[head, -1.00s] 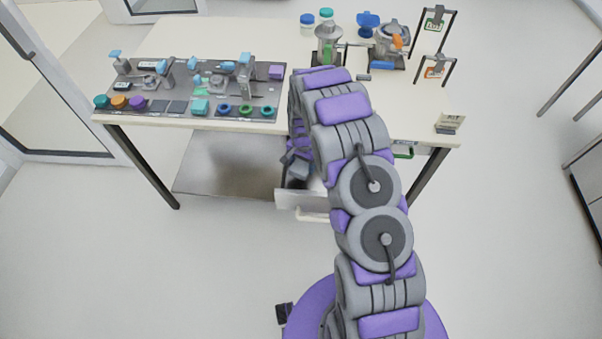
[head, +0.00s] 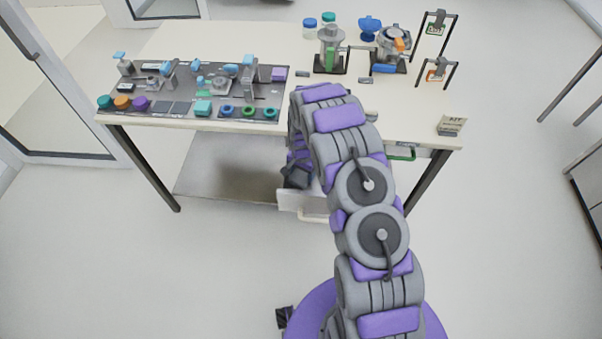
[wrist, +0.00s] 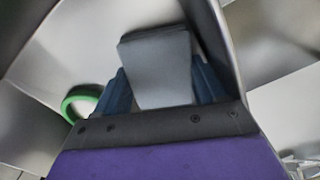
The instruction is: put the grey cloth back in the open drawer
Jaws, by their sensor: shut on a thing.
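The grey cloth (wrist: 157,62) shows in the wrist view as a flat grey piece between my gripper's two dark blue fingers. My gripper (wrist: 162,88) is shut on it. In the head view my gripper (head: 296,178) is a dark shape low beside my arm, over the open drawer, and the cloth cannot be made out there. The open drawer (head: 299,200) sticks out below the table, with a pale front and handle. My arm hides its right part. Whether the cloth touches the drawer floor cannot be told.
The white tabletop (head: 235,35) stands above the drawer, with a grey board (head: 170,107) of small parts and several devices at the back. A lower shelf (head: 225,180) lies left of the drawer. A green ring (wrist: 80,103) shows left of my gripper in the wrist view.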

